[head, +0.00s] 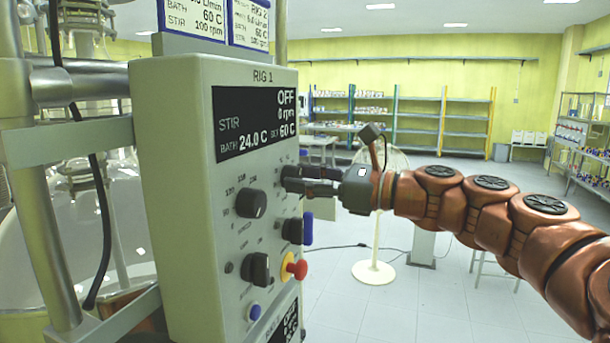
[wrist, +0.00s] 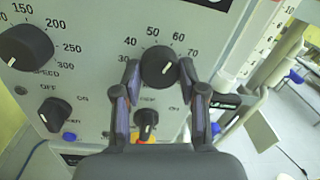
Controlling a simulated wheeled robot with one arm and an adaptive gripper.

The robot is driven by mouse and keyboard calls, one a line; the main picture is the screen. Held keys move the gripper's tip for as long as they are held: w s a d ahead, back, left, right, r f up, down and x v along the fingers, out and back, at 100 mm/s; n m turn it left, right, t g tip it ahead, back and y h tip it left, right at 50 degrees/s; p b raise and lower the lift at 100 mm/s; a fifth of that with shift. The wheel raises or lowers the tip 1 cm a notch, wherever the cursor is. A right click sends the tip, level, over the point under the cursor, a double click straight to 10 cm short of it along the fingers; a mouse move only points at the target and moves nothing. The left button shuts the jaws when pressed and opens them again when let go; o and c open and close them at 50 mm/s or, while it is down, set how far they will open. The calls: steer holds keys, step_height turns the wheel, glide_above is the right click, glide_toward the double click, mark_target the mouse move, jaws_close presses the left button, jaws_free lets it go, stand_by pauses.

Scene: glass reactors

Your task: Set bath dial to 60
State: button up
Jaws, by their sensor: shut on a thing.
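The bath dial (wrist: 158,64) is a black round knob with printed marks from 30 to 70 around it. A short white line shows on its face, towards the upper right. My gripper (wrist: 160,72) has one finger on each side of the knob and is shut on it. In the head view my gripper (head: 292,181) reaches the panel from the right and its fingers mostly hide this dial. The display (head: 254,122) on the RIG 1 control box (head: 180,200) reads OFF, stir 0 rpm, bath 24.0 C, set 60 C.
A larger speed dial (wrist: 25,47) sits left of the bath dial. Below are a switch knob (wrist: 54,115), another knob (wrist: 146,122) and a red stop button (head: 296,268). Glassware and metal posts stand left of the box. Open floor lies to the right.

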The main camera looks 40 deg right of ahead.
steer(key=shift+f, duration=0.1)
steer(key=o, duration=1.1)
steer(key=shift+o, duration=0.2)
steer(key=v, duration=1.2)
